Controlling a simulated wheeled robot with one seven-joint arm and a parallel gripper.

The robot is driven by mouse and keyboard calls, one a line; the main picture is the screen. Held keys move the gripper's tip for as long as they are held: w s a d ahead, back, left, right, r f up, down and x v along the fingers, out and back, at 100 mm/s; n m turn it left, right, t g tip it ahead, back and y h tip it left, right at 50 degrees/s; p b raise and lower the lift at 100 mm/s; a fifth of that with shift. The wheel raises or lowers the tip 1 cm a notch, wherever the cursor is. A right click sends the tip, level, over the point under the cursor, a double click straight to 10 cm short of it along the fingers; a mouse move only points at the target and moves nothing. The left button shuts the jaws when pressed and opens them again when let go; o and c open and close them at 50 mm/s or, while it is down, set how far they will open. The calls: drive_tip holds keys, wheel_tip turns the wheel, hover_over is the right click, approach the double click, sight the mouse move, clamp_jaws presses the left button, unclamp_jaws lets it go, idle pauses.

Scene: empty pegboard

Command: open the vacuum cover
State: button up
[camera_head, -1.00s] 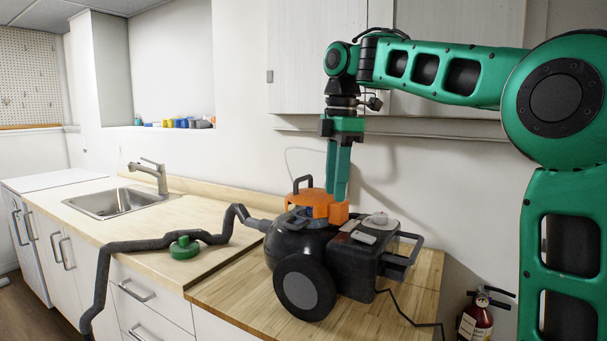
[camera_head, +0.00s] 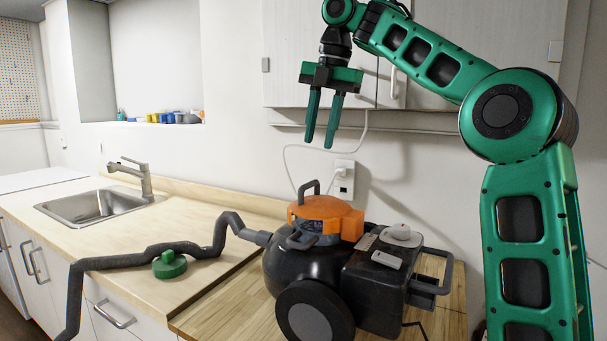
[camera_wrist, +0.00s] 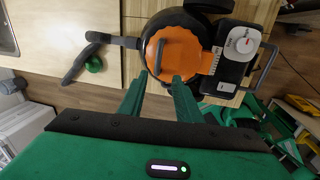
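The vacuum (camera_head: 300,275) stands on the wooden counter, with a black body, a large wheel and a grey hose (camera_head: 150,258) running left. Its orange cover (camera_head: 325,210) sits on top with a dark loop handle (camera_head: 310,185); it also shows in the wrist view (camera_wrist: 172,52). The cover looks seated on the body, but I cannot tell whether it is latched. My gripper (camera_head: 320,143) hangs above the cover, pointing down, clear of it. Its two green fingers are apart and nothing is between them. In the wrist view the fingertips (camera_wrist: 158,77) overlap the cover's near side.
A green round object (camera_head: 170,265) lies by the hose on the counter (camera_head: 225,207). A sink (camera_head: 95,207) with a faucet (camera_head: 140,178) is at the left. A wall cabinet (camera_head: 300,55) and a shelf are close behind my gripper. A plugged outlet (camera_head: 344,180) is behind the vacuum.

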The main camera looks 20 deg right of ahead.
sight(311, 183)
drive_tip(key=shift+w+a+f, duration=0.25)
drive_tip(key=shift+w+f, duration=0.15)
drive_tip(key=shift+f, duration=1.35)
drive_tip(key=shift+w+a+f, duration=0.2)
drive_tip(key=shift+w+f, duration=0.15)
drive_tip(key=shift+f, duration=1.45)
drive_tip(key=shift+w+a+f, duration=0.25)
drive_tip(key=shift+w+f, duration=0.15)
drive_tip(key=shift+f, duration=1.35)
clamp_jaws()
